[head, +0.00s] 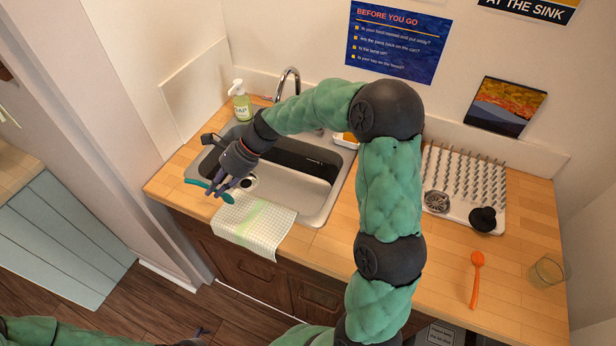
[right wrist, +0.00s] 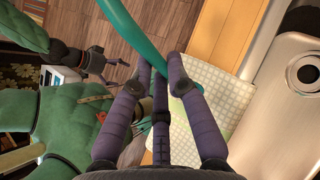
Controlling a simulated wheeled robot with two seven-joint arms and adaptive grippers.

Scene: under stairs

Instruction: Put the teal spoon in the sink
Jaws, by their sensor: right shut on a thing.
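The teal spoon (head: 197,184) is held in my right gripper (head: 221,187), near the front left corner of the sink (head: 311,217). In the right wrist view the teal spoon (right wrist: 128,32) runs between the fingertips of my right gripper (right wrist: 160,86), which are shut on it. Its far end leaves that picture at the top. The sink is a grey basin with a dark left part and a drain. My left gripper shows in the right wrist view (right wrist: 114,70), low over the floor, with its fingers apart and empty.
A checked cloth (head: 255,232) hangs over the counter's front edge before the sink. A soap bottle (head: 240,103) and the tap (head: 287,78) stand behind it. To the right are a pegged drying rack (head: 462,165), an orange spoon (head: 476,283) and a glass (head: 546,271).

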